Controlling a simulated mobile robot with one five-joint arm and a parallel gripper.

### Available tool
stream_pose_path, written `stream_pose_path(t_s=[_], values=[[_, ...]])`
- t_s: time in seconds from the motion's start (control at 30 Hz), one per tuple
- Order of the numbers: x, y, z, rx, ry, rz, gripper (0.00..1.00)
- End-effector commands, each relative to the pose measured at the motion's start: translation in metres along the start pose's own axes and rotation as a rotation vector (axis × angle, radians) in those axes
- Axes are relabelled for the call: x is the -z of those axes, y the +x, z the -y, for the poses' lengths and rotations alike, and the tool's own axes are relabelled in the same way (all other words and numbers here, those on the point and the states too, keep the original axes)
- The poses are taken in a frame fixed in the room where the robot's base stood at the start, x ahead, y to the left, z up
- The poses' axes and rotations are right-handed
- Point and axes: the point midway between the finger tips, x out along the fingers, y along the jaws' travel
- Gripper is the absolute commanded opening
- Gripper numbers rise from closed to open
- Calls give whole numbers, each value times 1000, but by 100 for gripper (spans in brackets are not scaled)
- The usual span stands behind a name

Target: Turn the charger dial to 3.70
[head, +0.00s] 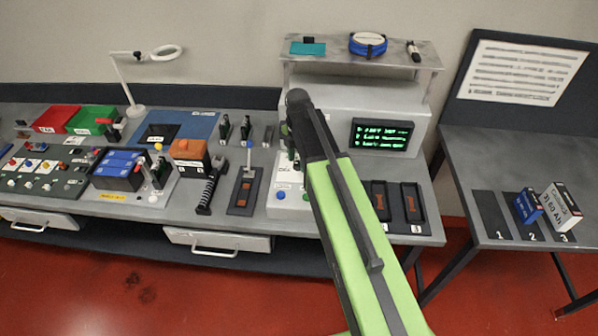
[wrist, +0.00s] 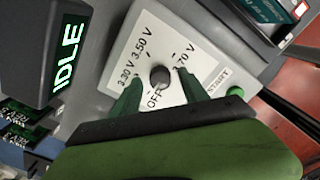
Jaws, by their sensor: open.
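In the wrist view, the charger dial (wrist: 159,77) is a small dark round knob on a white panel (wrist: 150,45). Labels around it read 3.30 V, 3.50 V, a partly covered "70 V" at right, and OFF at the bottom. I cannot tell which mark the dial points to. My gripper (wrist: 158,84) is open, with one green finger on each side of the dial; contact cannot be made out. In the head view, my arm hides the dial and the gripper; part of the white charger (head: 285,192) shows left of the arm.
In the wrist view, a green START button (wrist: 236,91) sits right of the dial, and a display (wrist: 68,58) at left reads IDLE. In the head view, a blue battery block (head: 119,167), an orange block (head: 188,151) and dark slots (head: 412,203) crowd the bench.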

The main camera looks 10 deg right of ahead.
Motion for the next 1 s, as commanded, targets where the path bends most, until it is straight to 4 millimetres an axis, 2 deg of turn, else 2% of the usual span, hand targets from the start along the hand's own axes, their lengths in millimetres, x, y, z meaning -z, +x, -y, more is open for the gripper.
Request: stream_pose_path(t_s=[0.03,0.3,0.7,0.8,1.0], values=[[0,8,0,0,0,0,52],[0,6,0,0,1,0,52],[-1,6,1,1,1,0,0],[-5,6,3,1,4,0,0],[-2,6,2,3,19,1,0]])
